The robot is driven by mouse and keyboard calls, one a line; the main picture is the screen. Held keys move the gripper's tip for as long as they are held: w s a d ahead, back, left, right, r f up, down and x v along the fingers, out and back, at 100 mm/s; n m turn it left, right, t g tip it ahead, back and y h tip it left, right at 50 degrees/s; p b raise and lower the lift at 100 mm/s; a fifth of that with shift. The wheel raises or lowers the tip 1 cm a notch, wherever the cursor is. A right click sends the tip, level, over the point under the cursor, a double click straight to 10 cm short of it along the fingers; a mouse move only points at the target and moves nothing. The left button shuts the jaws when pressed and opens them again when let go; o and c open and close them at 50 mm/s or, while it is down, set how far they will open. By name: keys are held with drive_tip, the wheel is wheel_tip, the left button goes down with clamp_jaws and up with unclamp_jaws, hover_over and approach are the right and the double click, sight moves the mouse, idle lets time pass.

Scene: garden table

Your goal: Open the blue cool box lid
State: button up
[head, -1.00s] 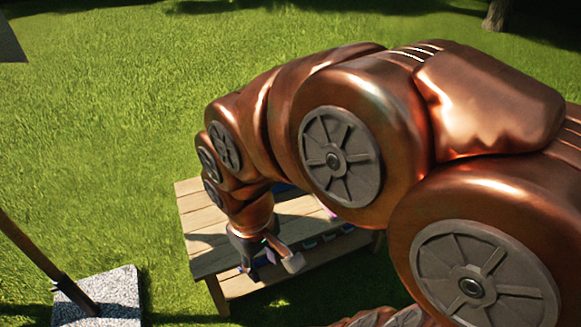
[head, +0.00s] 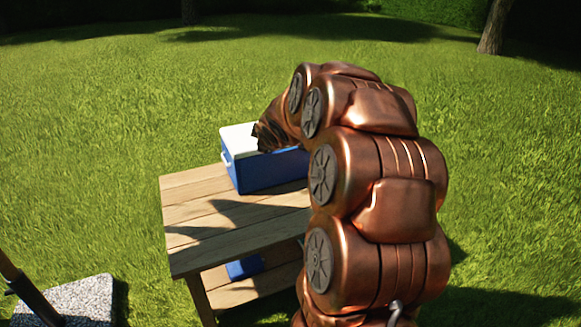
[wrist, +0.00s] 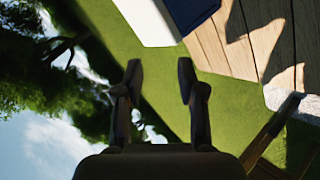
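The blue cool box (head: 262,174) stands on the far part of the wooden table, with its white lid (head: 236,138) looking shut. A pale handle shows at its left end. My arm hides the box's right part. In the head view, my gripper's dark end overlaps the lid; whether it touches cannot be told there. In the wrist view, my gripper (wrist: 160,82) is open, with nothing between its two fingers. The cool box's white lid (wrist: 146,20) and blue side (wrist: 192,10) are at the top of that view, beyond the fingertips.
The wooden table (head: 190,212) has bare planks in front of the box. A blue item (head: 243,268) lies on its lower shelf. A pole on a speckled stone base (head: 80,300) stands at the lower left. Open lawn surrounds the table; trees and hedge are far back.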

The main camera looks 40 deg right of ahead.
drive_tip(key=w+d+f+n+t+b, duration=0.2)
drive_tip(key=w+d+f+b, duration=0.1)
drive_tip(key=d+f+b, duration=0.5)
drive_tip(key=n+t+b, duration=0.3)
drive_tip(key=n+b, duration=0.2)
drive_tip(key=b, duration=0.1)
approach(291, 150)
drive_tip(key=r+x, duration=0.1)
drive_tip(key=x, duration=0.2)
drive_tip(key=shift+f+x, duration=0.15)
drive_tip(key=shift+x, duration=1.15)
drive_tip(key=shift+f+x, duration=0.2)
drive_tip(key=shift+x, duration=1.15)
drive_tip(key=shift+f+x, duration=0.15)
drive_tip(key=shift+x, duration=1.15)
drive_tip(key=shift+s, duration=0.1)
drive_tip(key=shift+c, duration=0.2)
clamp_jaws()
